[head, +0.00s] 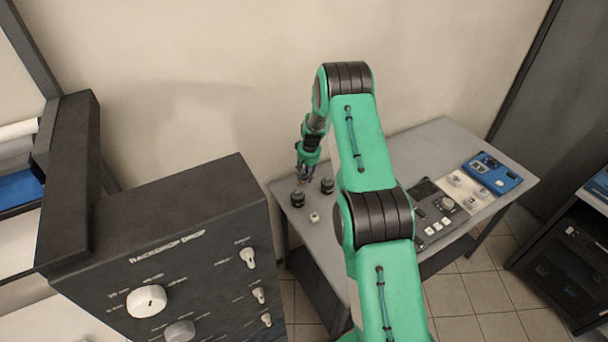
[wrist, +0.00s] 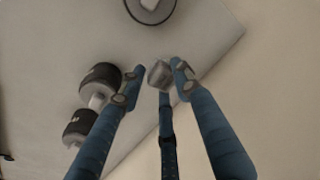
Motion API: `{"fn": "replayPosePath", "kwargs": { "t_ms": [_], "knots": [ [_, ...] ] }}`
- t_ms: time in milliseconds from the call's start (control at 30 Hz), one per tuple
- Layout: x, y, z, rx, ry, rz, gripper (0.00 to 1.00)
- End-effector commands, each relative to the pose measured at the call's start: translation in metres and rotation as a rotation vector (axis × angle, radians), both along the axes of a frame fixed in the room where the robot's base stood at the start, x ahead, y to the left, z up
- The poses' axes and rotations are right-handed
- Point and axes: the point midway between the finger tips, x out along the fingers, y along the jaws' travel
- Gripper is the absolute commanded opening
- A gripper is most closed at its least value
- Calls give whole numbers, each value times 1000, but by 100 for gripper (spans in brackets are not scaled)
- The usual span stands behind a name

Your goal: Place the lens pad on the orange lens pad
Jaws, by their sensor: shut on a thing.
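My gripper (head: 302,176) is over the far left part of the grey table in the head view. In the wrist view, the fingers of my gripper (wrist: 158,84) are closed around a small grey block-like piece (wrist: 159,73), which I take for the lens pad. It is held at the fingertips, and its underside is hidden. I cannot make out an orange lens pad for certain in either view. A dark round thing with a pale centre (wrist: 152,7) is cut off at the top of the wrist view.
Two black knob-like cylinders (head: 327,186) (head: 298,198) and a small white block (head: 314,217) stand near my gripper. A control panel (head: 437,212) and a blue device (head: 492,172) lie farther right. A large dark cabinet (head: 190,250) stands in the left foreground.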

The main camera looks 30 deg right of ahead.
Motion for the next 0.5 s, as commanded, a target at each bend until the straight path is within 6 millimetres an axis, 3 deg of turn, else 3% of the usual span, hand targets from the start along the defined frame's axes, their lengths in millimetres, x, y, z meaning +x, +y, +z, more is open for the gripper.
{"fn": "replayPosePath", "kwargs": {
  "t_ms": [200,500],
  "knots": [
    [25,-8,-3,0,0,1,14],
    [39,-13,-3,0,0,1,14]
  ]
}}
